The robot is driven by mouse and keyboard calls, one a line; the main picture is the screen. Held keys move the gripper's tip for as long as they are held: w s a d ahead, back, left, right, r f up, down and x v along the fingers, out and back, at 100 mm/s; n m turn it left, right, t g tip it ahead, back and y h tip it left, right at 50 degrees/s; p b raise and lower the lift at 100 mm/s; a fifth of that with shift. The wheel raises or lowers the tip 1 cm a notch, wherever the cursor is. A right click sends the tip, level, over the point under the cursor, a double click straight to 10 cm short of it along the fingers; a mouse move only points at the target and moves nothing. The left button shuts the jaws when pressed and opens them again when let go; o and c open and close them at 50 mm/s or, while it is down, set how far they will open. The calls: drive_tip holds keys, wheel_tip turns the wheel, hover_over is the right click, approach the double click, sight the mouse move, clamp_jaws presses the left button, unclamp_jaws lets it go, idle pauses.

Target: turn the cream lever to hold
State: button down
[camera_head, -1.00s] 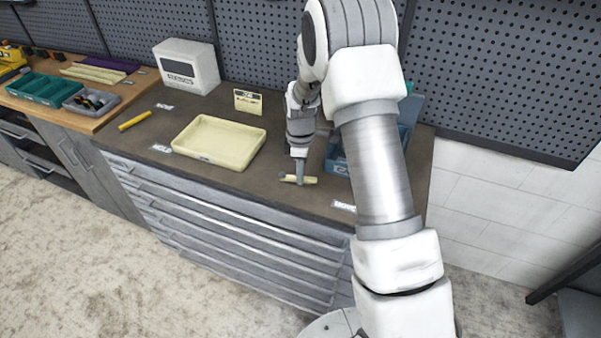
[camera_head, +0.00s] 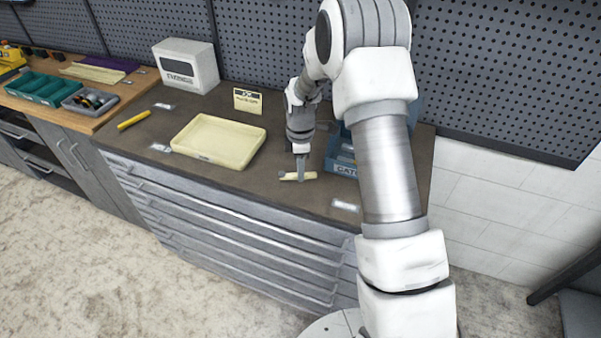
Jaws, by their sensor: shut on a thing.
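The cream lever (camera_head: 311,175) is a short pale bar lying almost level across the picture on the dark bench top, right of the cream tray. My gripper (camera_head: 301,177) points down at the bar and is shut on its middle. The fingers cover part of the lever, and its pivot is hard to make out. A small white label (camera_head: 160,148) at the tray's left and another white label (camera_head: 346,205) at the bench's front right are too blurred to read surely.
The cream tray (camera_head: 181,141) lies left of my gripper. A blue bin (camera_head: 343,167) stands close on the right, partly behind my arm. A yellow bar (camera_head: 134,120), a small sign card (camera_head: 247,100) and a white box (camera_head: 187,66) are farther left and back. The bench front is clear.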

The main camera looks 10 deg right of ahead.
drive_tip(key=w+n, duration=0.1)
drive_tip(key=n, duration=0.2)
drive_tip(key=shift+w+n, duration=0.3)
drive_tip(key=shift+w, duration=0.1)
drive_tip(key=n, duration=0.1)
drive_tip(key=w+n, duration=0.1)
drive_tip(key=shift+w+a+n, duration=0.1)
drive_tip(key=shift+a+n, duration=0.1)
drive_tip(key=shift+n, duration=0.2)
drive_tip(key=n, duration=0.1)
drive_tip(key=w+n, duration=0.1)
drive_tip(key=n, duration=0.1)
drive_tip(key=shift+w+a+r, duration=0.1)
drive_tip(key=shift+w+a, duration=0.05)
drive_tip(key=shift+a, duration=0.25)
drive_tip(key=shift+w+a+n+p, duration=0.2)
drive_tip(key=shift+a+n+p, duration=0.1)
drive_tip(key=shift+n, duration=0.55)
drive_tip(key=shift+w+a+n+p, duration=0.2)
drive_tip(key=shift+a+n, duration=0.05)
drive_tip(key=shift+n, duration=0.6)
drive_tip(key=c, duration=0.8)
unclamp_jaws()
